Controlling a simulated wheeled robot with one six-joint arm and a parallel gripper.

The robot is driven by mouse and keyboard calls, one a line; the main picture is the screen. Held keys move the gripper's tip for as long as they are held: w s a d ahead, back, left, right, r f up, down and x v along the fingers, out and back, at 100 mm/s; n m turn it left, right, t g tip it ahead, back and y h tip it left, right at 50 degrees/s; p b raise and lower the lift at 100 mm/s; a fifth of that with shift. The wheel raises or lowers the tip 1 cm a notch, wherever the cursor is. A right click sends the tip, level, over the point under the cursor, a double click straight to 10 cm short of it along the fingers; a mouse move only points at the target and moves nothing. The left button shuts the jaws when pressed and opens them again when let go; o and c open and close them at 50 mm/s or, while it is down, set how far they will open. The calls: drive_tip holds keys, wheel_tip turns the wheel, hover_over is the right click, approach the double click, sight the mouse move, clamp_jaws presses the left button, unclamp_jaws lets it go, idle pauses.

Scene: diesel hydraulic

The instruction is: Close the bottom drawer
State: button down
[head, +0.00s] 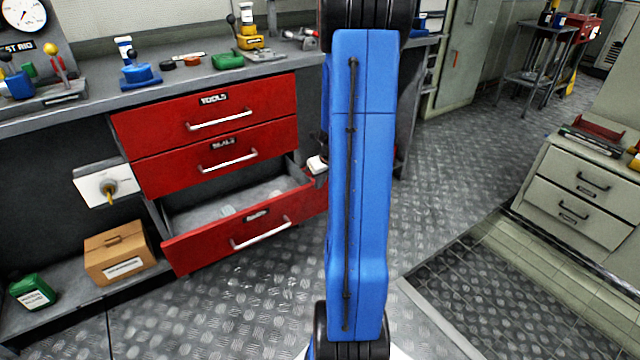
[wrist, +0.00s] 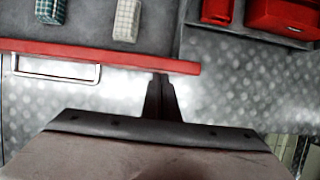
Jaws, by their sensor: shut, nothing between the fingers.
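The bottom drawer (head: 245,232) stands pulled out of the cabinet, with its red front and silver handle (head: 262,234) facing the room. In the wrist view, the drawer front (wrist: 115,56) runs across the picture, with its handle (wrist: 57,72) at left. My gripper (wrist: 160,82) is shut and empty, its fingertips at the outer side of the front, near its right end. I cannot tell whether they touch it. In the head view, my blue arm hides most of the gripper.
The red tools drawer (head: 208,117) and the middle drawer (head: 222,160) above are shut. Packets (wrist: 127,20) lie inside the bottom drawer. A cardboard box (head: 118,255) and green container (head: 33,292) stand at left. The metal floor (head: 240,300) in front is clear.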

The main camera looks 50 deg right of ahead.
drive_tip(key=shift+w, duration=0.1)
drive_tip(key=w+d, duration=0.2)
drive_tip(key=w, duration=0.7)
drive_tip(key=w+d, duration=0.2)
drive_tip(key=w, duration=0.8)
drive_tip(key=shift+d, duration=0.3)
drive_tip(key=shift+s, duration=0.1)
